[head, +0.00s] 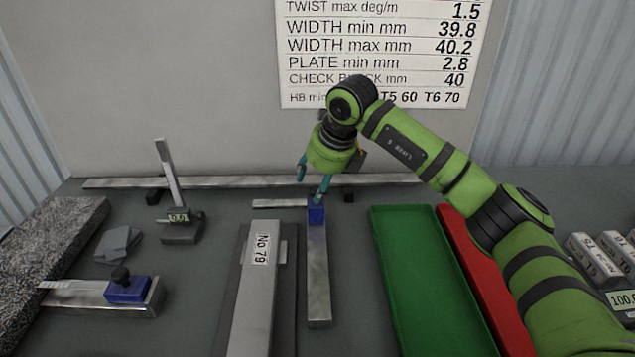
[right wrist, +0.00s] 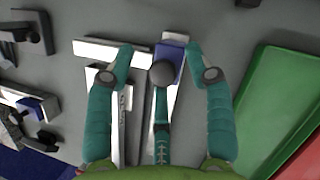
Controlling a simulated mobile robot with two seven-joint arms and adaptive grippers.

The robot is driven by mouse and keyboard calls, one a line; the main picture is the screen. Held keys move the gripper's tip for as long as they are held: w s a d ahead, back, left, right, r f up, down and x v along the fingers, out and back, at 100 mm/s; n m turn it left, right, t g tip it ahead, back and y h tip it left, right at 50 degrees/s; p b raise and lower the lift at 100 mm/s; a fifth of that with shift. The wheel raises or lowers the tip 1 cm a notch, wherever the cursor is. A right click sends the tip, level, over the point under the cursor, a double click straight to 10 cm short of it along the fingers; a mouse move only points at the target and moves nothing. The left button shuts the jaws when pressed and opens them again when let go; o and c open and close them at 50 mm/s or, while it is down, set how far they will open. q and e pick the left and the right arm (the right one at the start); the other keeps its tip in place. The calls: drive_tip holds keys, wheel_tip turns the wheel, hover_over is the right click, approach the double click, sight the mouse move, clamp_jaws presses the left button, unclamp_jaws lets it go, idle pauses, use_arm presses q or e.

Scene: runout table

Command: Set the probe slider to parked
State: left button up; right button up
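Two blue slider blocks are in view; no label shows which is the probe slider. One blue block (head: 316,214) sits at the far end of a narrow steel rail (head: 318,280) in the middle of the table. It shows in the right wrist view (right wrist: 170,52) with its round dark knob (right wrist: 163,74). My right gripper (head: 311,184) is open above this block, its teal fingers spread to either side of the knob in the right wrist view (right wrist: 160,54). Contact cannot be told. The other blue block (head: 127,291), with a black knob, sits on a short steel rail at the left. My left gripper is not in view.
A steel bar marked No 79 (head: 250,300) lies left of the middle rail. A green tray (head: 428,280) and a red tray (head: 480,280) are at the right. A gauge stand (head: 182,228) and grey plates (head: 118,245) stand at the left. A specification board (head: 380,50) hangs behind.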

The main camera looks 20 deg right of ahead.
drive_tip(key=shift+s+f, duration=0.1)
drive_tip(key=v, duration=1.2)
